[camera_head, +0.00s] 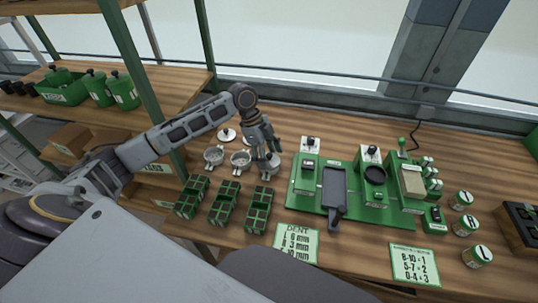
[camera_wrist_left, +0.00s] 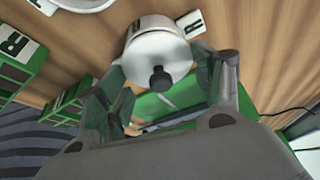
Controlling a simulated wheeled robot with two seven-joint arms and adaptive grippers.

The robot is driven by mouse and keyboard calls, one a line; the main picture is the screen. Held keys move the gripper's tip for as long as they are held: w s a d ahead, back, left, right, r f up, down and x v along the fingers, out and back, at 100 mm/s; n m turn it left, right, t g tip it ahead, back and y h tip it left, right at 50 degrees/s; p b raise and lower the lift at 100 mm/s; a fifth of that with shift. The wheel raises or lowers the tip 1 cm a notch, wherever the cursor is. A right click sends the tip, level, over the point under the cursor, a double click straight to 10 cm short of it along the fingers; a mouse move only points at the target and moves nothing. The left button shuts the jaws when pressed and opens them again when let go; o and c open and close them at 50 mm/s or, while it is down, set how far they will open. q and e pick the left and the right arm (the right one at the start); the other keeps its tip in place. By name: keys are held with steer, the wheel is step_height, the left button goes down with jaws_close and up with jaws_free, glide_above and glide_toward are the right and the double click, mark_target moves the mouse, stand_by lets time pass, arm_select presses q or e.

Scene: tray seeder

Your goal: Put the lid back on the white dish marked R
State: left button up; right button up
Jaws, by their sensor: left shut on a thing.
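The white dish (camera_wrist_left: 153,24) by the R card (camera_wrist_left: 192,24) shows between my left fingers in the left wrist view. Its round white lid (camera_wrist_left: 150,62) has a black knob and faces the camera. The lid appears to be at the dish's mouth; I cannot tell whether it is fully seated. My left gripper (camera_head: 264,149) reaches down over this dish in the head view and hides much of it. My right gripper is not in view.
Two other white dishes (camera_head: 213,155) (camera_head: 240,160) stand to the left, with a white lid (camera_head: 228,134) behind them. Green cell trays (camera_head: 224,202) stand in front. A green seeder station (camera_head: 309,201) is to the right, with several labelled jars (camera_head: 465,226) beyond it.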

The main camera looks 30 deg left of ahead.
arm_select(q)
steer(key=p, duration=0.2)
steer(key=shift+f+p, duration=0.1)
steer(key=shift+p, duration=0.3)
stand_by(3.1)
steer(key=o, duration=0.9)
steer(key=shift+o, duration=1)
